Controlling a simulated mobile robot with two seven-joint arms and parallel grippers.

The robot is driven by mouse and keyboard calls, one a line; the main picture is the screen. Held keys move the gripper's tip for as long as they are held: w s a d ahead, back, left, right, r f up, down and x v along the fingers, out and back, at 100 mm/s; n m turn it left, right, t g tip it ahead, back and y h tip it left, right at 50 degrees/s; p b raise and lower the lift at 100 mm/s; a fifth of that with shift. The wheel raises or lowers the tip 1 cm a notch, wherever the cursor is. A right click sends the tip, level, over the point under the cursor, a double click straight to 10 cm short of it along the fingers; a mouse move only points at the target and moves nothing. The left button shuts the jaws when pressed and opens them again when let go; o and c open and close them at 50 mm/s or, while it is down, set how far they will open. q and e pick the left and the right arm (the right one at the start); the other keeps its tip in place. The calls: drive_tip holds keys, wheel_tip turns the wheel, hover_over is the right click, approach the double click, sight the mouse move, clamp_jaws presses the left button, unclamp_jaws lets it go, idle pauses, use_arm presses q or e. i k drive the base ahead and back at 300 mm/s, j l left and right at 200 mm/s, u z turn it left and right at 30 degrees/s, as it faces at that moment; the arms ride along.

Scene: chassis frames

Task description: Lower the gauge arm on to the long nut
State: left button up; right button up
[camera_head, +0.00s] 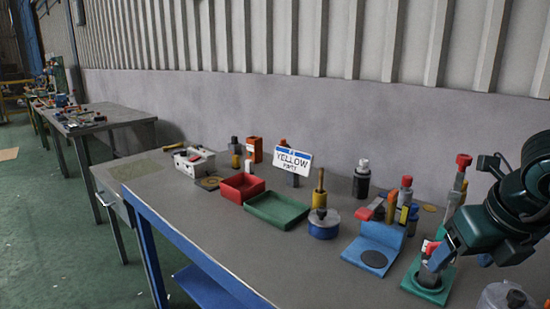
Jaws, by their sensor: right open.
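A green-based fixture (412,287) stands at the right front of the bench. A short grey upright piece (428,278), perhaps the long nut, stands on its base. A small red and white part (431,248) shows just above the grey piece; it may be the gauge arm's end, and I cannot tell whether they touch. A grey post with a red top (463,162) rises behind. My right gripper (462,252) is open beside the red and white part, coming in from the right. My dark arm hides much of the fixture. My left gripper is out of view.
A blue round tin (323,230), a green tray (277,212) and a red tray (240,189) lie further left. A clear container (497,296) is at the front right.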

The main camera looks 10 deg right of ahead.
sight(455, 197)
drive_tip(key=k+j, duration=0.4)
drive_tip(key=j, duration=0.15)
drive_tip(key=k+j, duration=0.35)
drive_tip(key=j, duration=0.15)
